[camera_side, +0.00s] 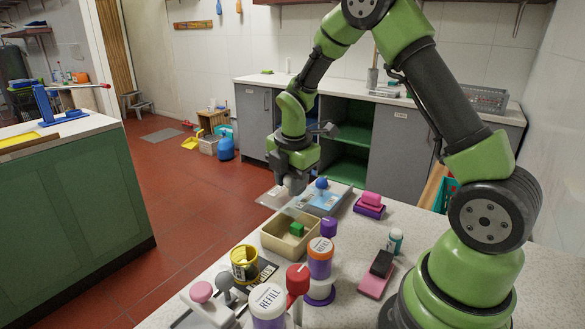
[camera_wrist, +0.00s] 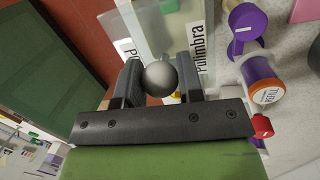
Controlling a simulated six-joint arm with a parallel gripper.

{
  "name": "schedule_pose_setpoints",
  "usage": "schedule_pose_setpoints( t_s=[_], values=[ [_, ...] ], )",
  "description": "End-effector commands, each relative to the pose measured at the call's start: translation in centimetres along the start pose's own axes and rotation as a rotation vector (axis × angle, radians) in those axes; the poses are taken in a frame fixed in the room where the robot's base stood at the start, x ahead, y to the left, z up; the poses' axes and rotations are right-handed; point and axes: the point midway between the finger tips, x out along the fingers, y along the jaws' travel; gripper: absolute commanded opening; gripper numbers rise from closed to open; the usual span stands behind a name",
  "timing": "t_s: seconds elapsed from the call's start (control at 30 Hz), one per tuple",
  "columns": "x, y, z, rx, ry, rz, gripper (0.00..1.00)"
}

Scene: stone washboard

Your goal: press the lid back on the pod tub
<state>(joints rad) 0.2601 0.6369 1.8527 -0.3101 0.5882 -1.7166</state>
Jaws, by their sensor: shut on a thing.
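My gripper (camera_side: 293,180) is shut on the round grey knob (camera_wrist: 160,77) of a clear lid, seen between the two fingers in the wrist view. The see-through lid (camera_side: 276,198) hangs below the fingers, by the far left end of an open beige tub (camera_side: 272,245). A green block (camera_side: 297,229) is inside the tub. In the wrist view the lid (camera_wrist: 165,38) carries white label strips, one reading "Pulimbra". I cannot tell whether the lid touches the tub rim.
A yellow tin (camera_side: 244,262), a refill jar (camera_side: 267,305), a red-topped piece (camera_side: 298,279) and an orange-lidded purple jar (camera_side: 320,258) crowd the front.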

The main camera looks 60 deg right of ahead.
Motion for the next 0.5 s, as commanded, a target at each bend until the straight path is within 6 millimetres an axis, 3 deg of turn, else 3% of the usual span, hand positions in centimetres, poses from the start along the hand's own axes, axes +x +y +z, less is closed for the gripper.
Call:
schedule_pose_setpoints(
  t_s=[0.5],
  values=[
    [4.6, -0.7, -0.4, 0.002, -0.001, -0.004, 0.11]
  ],
)
